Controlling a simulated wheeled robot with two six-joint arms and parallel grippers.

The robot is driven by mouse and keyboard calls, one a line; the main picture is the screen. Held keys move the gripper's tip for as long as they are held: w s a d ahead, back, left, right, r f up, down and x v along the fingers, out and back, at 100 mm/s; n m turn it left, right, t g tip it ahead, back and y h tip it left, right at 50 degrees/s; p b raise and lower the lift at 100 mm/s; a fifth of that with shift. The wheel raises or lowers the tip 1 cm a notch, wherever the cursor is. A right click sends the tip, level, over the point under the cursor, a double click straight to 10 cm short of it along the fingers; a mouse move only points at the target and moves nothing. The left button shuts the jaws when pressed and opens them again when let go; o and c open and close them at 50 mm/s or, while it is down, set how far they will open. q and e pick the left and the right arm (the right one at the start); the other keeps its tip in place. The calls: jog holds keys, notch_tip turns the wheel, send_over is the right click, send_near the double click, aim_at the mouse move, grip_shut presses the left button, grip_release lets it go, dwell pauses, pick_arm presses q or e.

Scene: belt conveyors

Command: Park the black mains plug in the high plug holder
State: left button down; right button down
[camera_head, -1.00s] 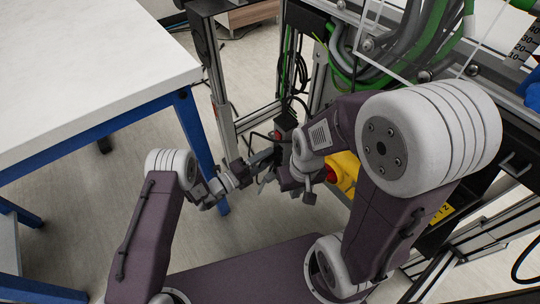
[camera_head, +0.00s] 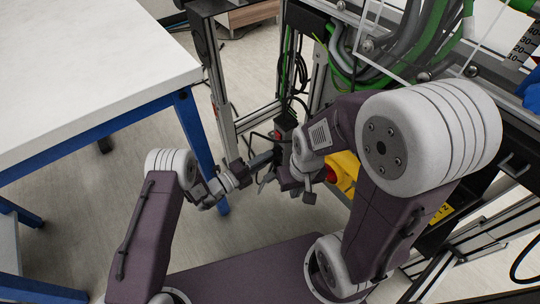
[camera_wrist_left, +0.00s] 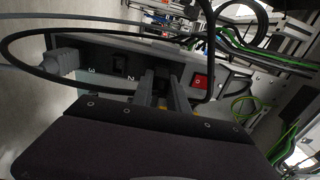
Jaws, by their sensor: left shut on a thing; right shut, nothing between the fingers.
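My left gripper (camera_head: 265,160) reaches in from the left in the head view. In the left wrist view its two fingers (camera_wrist_left: 162,92) are shut on a dark thing, which looks like the black mains plug, mostly hidden between them. The fingertips are close against a dark power strip (camera_wrist_left: 110,52) marked 2 and 3, with a red switch (camera_wrist_left: 200,81). Whether the plug sits in a socket cannot be told. A black cable (camera_wrist_left: 25,35) loops around. My right gripper (camera_head: 296,190) is shut and empty, just below and right of the left one. I cannot pick out the high plug holder.
A grey plug (camera_wrist_left: 66,60) sits at the strip's left end, by the 3. A white table (camera_head: 80,70) with blue legs stands at the left. A metal frame with green and grey cables (camera_head: 400,40) stands at the right. A yellow and red part (camera_head: 342,170) is behind my right arm.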

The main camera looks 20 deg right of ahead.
pick_arm(q)
jog(key=shift+p+v, duration=0.9)
jog(key=shift+v, duration=1.6)
jog(key=shift+r, duration=0.15)
